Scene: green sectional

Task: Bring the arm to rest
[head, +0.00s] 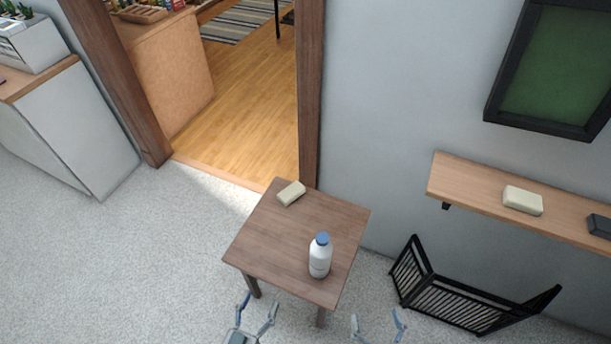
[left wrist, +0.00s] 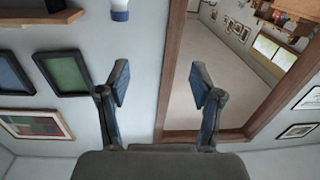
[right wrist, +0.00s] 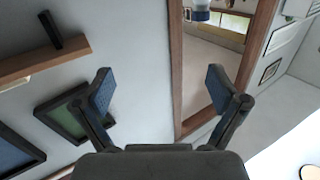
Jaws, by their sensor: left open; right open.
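My left gripper (head: 257,314) is at the bottom of the head view, in front of the small brown table (head: 262,244). Its fingers are apart with nothing between them, as the left wrist view (left wrist: 158,85) also shows. My right gripper (head: 378,328) is to its right at the bottom edge, also open and empty, and it shows in the right wrist view (right wrist: 166,92). A white bottle with a blue cap (head: 320,258) stands upright on the table, apart from both grippers. A cream block (head: 291,193) lies at the table's far corner.
A wooden wall shelf (head: 465,188) at the right holds another cream block (head: 522,200) and a dark item (head: 599,226). A black folding rack (head: 465,302) stands on the floor beneath it. A doorway opens behind the table. The carpet (head: 120,265) at the left is clear.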

